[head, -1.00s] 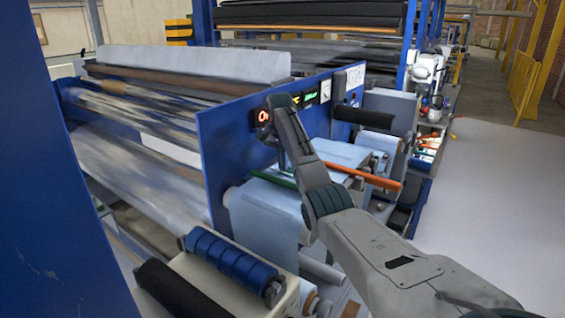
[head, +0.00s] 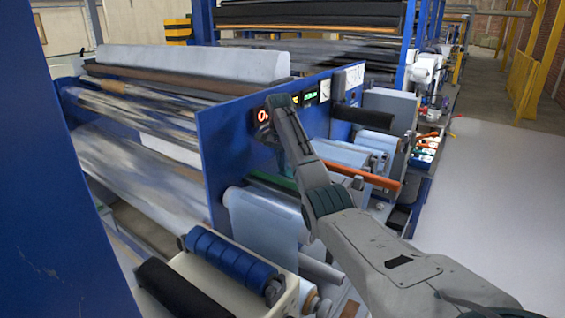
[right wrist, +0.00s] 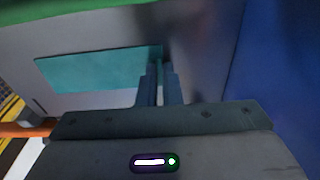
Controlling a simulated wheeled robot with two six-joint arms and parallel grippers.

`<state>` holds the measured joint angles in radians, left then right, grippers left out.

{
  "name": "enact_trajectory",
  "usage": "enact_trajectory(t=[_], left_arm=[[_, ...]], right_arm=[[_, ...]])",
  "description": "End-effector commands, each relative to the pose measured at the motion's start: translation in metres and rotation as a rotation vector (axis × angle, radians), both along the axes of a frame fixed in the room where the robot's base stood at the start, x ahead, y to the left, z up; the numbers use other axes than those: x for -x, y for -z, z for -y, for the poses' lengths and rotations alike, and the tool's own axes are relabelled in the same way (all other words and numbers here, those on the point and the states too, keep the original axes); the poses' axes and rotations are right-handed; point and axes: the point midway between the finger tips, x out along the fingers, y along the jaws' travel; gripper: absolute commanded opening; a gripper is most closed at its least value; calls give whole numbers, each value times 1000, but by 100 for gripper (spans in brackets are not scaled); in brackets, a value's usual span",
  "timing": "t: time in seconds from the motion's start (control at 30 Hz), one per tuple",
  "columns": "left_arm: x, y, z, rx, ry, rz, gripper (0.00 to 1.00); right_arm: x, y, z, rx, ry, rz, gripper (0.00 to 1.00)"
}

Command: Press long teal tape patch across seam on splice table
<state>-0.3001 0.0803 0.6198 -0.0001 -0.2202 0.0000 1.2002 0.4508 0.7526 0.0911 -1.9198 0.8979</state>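In the right wrist view the long teal tape patch (right wrist: 95,70) lies on a pale surface of the splice table (right wrist: 105,38). Its right end reaches the fingertips of my right gripper (right wrist: 160,68). The two fingers are close together with a narrow gap. I cannot tell whether they pinch the patch or only touch or hover over it. In the head view my right gripper (head: 284,166) is over the splice table area, largely hidden by its own arm. The patch does not show there, and I cannot make out the seam. My left gripper is out of view.
A green bar (head: 272,181) and an orange bar (head: 362,176) lie near the table. A blue panel (head: 228,155) with lit displays stands left of my gripper. Pale film (head: 262,222) hangs in front. Blue and black rollers (head: 232,258) are lower left. Open floor lies right.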

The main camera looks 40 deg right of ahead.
Motion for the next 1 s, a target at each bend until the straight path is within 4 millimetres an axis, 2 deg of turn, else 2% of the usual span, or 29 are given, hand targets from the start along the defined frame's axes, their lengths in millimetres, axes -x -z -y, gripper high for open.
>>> enact_trajectory(t=[0.37, 0.4, 0.5, 0.67, 0.8, 1.0], left_arm=[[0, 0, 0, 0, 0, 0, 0], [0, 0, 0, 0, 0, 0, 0], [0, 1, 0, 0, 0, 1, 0], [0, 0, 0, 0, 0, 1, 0], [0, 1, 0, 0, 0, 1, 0], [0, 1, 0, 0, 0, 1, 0]], right_arm=[[1, 4, -1, -3, 0, -8, 0], [1, 4, -1, -3, 0, -8, 13], [1, 5, -1, -2, 0, -9, 30], [1, 5, -1, -2, 0, -9, 30], [1, 5, 0, -3, 1, -9, 55], [1, 5, 0, -2, 1, -9, 55]])
